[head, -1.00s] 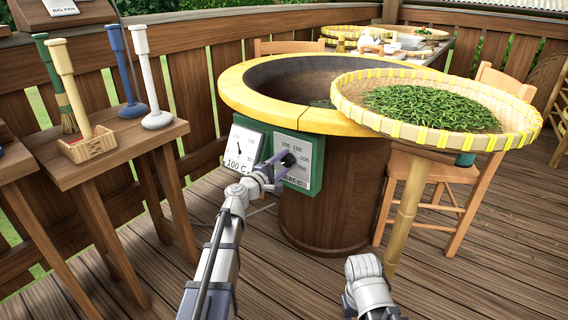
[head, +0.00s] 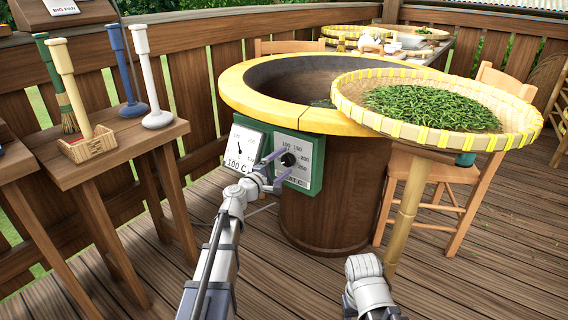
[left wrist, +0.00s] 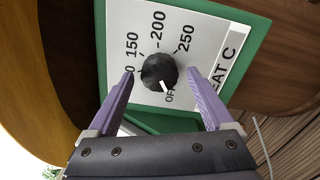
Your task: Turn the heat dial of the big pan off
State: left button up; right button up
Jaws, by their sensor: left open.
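The big pan (head: 243,97) is a round wooden drum with a yellow rim. Its heat dial (head: 288,159) is a black knob on a white scale in a green frame. In the left wrist view the dial (left wrist: 159,71) has its white mark pointing at OFF. My left gripper (head: 277,171) is open in front of the dial panel. In the left wrist view its purple fingertips (left wrist: 160,77) lie on either side of the knob, with gaps and no visible grip. My right gripper is out of view; only part of that arm shows.
A gauge marked 100 C (head: 243,148) sits left of the dial panel. A bamboo tray of green leaves (head: 345,91) overhangs the pan's right side on a stand. A wooden side table (head: 60,165) with brushes is at left. A chair (head: 470,185) stands at right.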

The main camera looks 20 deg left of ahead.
pick_arm(q)
jog(key=v, duration=0.7)
jog(key=s+d+f+m+g+h+p, duration=0.1)
jog(key=s+d+f+m+g+p, duration=0.1)
jog(key=s+d+m+g, duration=0.35)
jog(key=s+d+f+m+g+h+p, duration=0.1)
jog(key=s+d+f+m+g+p, duration=0.15)
jog(key=d, duration=0.65)
jog(key=s+d+f+m+g+p, duration=0.1)
jog(key=s+d+f+m+g, duration=0.3)
jog(key=d, duration=0.3)
jog(key=s+d+f+m+g+y+p, duration=0.1)
jog(key=s+f+m+g+y+p, duration=0.1)
jog(key=s+m+y, duration=0.3)
jog(key=s+f+m+g+y+p, duration=0.1)
jog(key=s+m+g+p, duration=0.1)
jog(key=s, duration=0.6)
jog(key=s+a+r+m+g+y+p, duration=0.1)
jog(key=s+a+m+y+p, duration=0.1)
jog(key=s+a+y, duration=0.15)
notch_tip(320, 180, up, 38)
jog(key=p, duration=3.7)
jog(key=shift+s+d+f, duration=0.2)
jog(key=shift+d, duration=0.2)
